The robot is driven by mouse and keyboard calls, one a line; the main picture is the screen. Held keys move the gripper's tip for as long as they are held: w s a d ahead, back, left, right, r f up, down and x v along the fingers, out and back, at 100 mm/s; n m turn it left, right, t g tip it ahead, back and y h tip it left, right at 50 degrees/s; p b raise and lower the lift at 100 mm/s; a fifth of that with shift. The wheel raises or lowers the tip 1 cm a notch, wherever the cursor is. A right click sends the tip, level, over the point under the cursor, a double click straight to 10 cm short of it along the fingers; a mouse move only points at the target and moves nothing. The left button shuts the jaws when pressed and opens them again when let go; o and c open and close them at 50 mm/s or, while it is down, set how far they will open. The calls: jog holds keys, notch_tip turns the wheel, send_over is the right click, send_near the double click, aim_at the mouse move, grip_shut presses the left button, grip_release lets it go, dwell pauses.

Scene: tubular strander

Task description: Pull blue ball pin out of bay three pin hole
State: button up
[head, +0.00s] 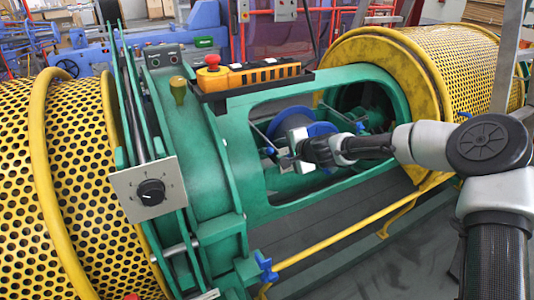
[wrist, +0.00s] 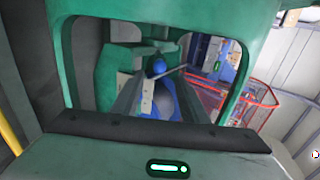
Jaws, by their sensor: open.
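The blue ball (wrist: 158,67) of a pin shows in the wrist view, just beyond my fingertips, with a thin grey rod by it. The pin hole itself cannot be made out. My gripper (wrist: 160,88) is open, its two fingers pointing toward the ball, with blue surface visible between them. In the head view my gripper (head: 287,161) reaches into the opening of the green frame, in front of the blue spool (head: 291,122). A small blue knob (head: 268,150) sits just left of the fingers there. Whether the fingers touch the ball cannot be told.
The green frame (head: 222,170) surrounds the opening closely. Yellow perforated drums (head: 60,150) stand on both sides. A yellow button box (head: 262,74) sits above the opening. A yellow rail (head: 335,235) runs below it. A second blue knob (head: 360,127) is right of the spool.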

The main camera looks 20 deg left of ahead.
aim_at(272, 151)
jog(key=shift+p+x, duration=0.6)
jog(key=shift+x, duration=3.9)
jog(key=shift+f+b, duration=0.1)
jog(key=shift+b, duration=0.4)
grip_shut()
jog(key=shift+s+d, duration=0.1)
jog(key=shift+b+v, duration=1.3)
jog(key=shift+v, duration=1.65)
